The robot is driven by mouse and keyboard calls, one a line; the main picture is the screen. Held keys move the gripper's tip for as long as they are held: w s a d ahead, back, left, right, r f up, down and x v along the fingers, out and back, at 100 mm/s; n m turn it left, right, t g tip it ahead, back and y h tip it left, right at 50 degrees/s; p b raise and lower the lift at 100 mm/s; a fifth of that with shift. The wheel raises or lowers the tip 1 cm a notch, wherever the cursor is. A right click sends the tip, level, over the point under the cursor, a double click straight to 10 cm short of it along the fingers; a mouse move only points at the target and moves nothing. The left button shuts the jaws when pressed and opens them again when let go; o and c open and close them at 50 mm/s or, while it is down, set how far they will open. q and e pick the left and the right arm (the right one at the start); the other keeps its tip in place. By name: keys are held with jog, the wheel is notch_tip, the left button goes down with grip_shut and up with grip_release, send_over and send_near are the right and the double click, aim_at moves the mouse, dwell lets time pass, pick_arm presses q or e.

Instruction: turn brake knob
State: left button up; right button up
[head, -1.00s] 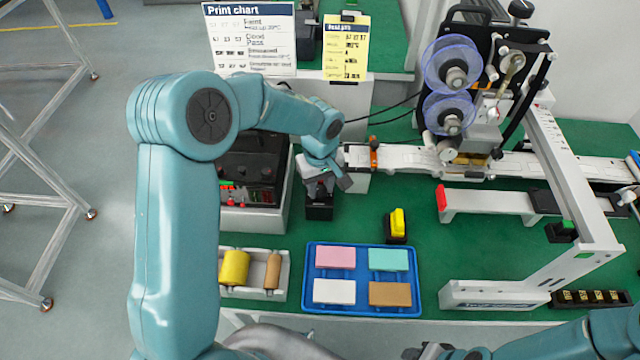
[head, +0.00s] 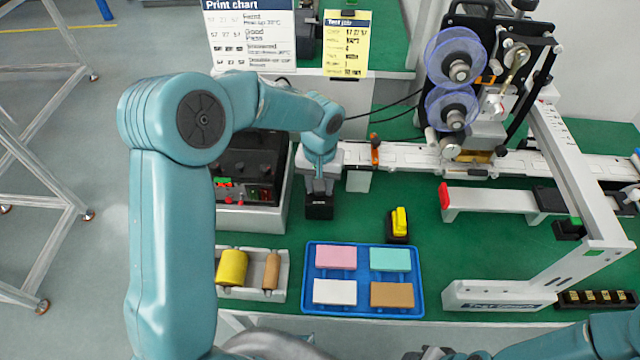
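My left gripper (head: 318,184) points down over a small black block (head: 319,208) in front of the white conveyor rail. Its fingertips are small and partly hidden, so I cannot tell whether they are open or touch the block. The coder machine (head: 487,100) stands at the back right, with two clear blue-edged reels (head: 456,56) that have dark hubs. A knob at its upper right (head: 517,50) shows, but no label tells me which knob is the brake knob. My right arm (head: 560,338) enters at the bottom right; a dark part (head: 440,353), perhaps its gripper, is cut off by the frame edge.
A black control box (head: 250,165) with red buttons stands left of my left gripper. A blue tray (head: 363,308) with coloured blocks, a white tray (head: 284,285) with rollers and a yellow-black item (head: 398,224) lie in front. A white frame (head: 575,170) stands at right.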

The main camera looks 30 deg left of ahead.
pick_arm(q)
jog(key=shift+w+m, duration=0.1)
jog(key=shift+m, duration=0.9)
jog(key=o, duration=0.9)
jog(key=shift+o, duration=0.7)
notch_tip(320, 180, up, 16)
jog(key=shift+r, duration=0.15)
